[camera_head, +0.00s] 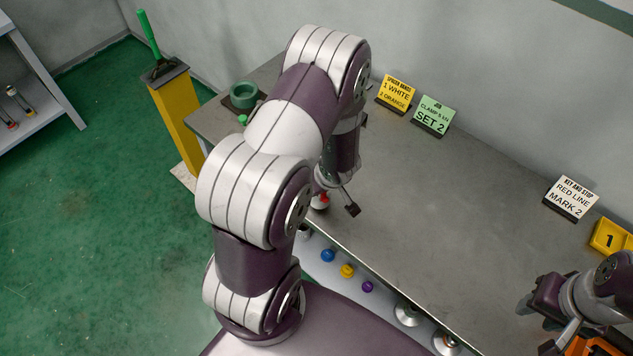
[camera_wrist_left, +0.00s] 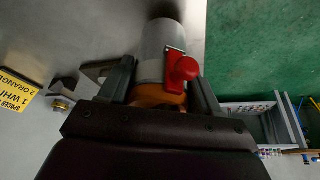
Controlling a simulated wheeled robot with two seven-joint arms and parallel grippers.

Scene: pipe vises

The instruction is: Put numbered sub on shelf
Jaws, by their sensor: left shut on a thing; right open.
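My left gripper (camera_wrist_left: 162,90) is shut on a grey cylinder (camera_wrist_left: 160,45) with a red knob (camera_wrist_left: 183,70) and an orange part between the fingers. In the head view my left gripper (camera_head: 336,197) is over the table's front edge, and only a red and white bit of the held thing (camera_head: 320,201) shows; my arm hides the rest. I cannot see a number on it. A grey shelf (camera_head: 35,95) stands at the far left. My right gripper (camera_head: 540,328) is open at the lower right, beside an orange thing (camera_head: 603,346) partly hidden by it.
The grey table (camera_head: 440,200) is mostly clear. Yellow (camera_head: 397,93), green (camera_head: 434,115) and white (camera_head: 572,197) cards stand along its back, with a yellow "1" marker (camera_head: 609,239). A green ring (camera_head: 243,95) sits at the far corner, near a yellow post (camera_head: 178,118). Green floor (camera_head: 90,190) is open.

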